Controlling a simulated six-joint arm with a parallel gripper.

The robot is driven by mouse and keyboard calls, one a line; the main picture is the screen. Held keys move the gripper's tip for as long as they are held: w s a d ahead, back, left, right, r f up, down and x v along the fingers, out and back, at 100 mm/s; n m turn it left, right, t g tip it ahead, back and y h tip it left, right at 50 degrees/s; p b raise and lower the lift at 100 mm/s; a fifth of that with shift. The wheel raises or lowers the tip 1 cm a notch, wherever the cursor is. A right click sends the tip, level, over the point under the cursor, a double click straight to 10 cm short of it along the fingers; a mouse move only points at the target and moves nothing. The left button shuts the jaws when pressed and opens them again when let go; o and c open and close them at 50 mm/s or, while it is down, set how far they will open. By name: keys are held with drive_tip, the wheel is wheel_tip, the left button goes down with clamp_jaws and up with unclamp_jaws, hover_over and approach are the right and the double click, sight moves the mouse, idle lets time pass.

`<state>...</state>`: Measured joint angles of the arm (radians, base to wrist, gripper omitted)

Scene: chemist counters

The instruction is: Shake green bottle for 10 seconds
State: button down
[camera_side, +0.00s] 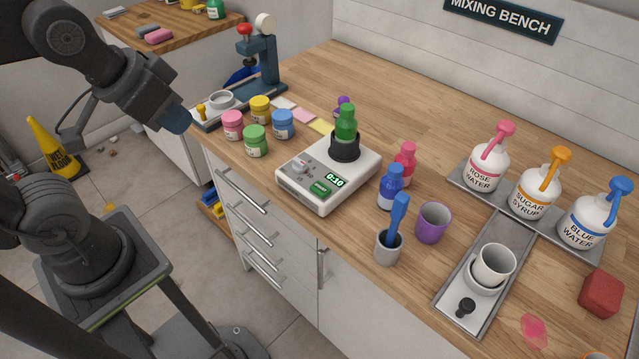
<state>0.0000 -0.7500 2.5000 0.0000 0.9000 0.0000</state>
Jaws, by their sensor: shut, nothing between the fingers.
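The green bottle (345,124) stands upright in a black round holder (344,149) on top of a white mixer device (328,178). The holder hides the bottle's lower part. The device's green display reads 0:10. A green button (320,189) and a small knob (299,167) are on its front panel. My gripper (178,121) is at upper left, beside the counter's left edge, well apart from the bottle and the device. It is shut and empty; its fingertips are hard to make out.
Several small jars (256,140) stand between my gripper and the device, with a press (258,60) behind them. Red (405,163) and blue (391,188) bottles and a purple cup (433,223) stand right of the device.

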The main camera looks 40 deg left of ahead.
idle(0.9)
drive_tip(key=w+a+r+m+t+y, duration=0.1)
drive_tip(key=w+a+m+t+y, duration=0.2)
drive_tip(key=w+m, duration=0.35)
drive_tip(key=m+g+h, duration=0.3)
drive_tip(key=m+h, duration=0.7)
drive_tip(key=m, duration=2)
hover_over(319, 186)
drive_tip(key=shift+f, duration=2.45)
drive_tip(key=shift+t, duration=0.3)
drive_tip(key=shift+f, duration=4.4)
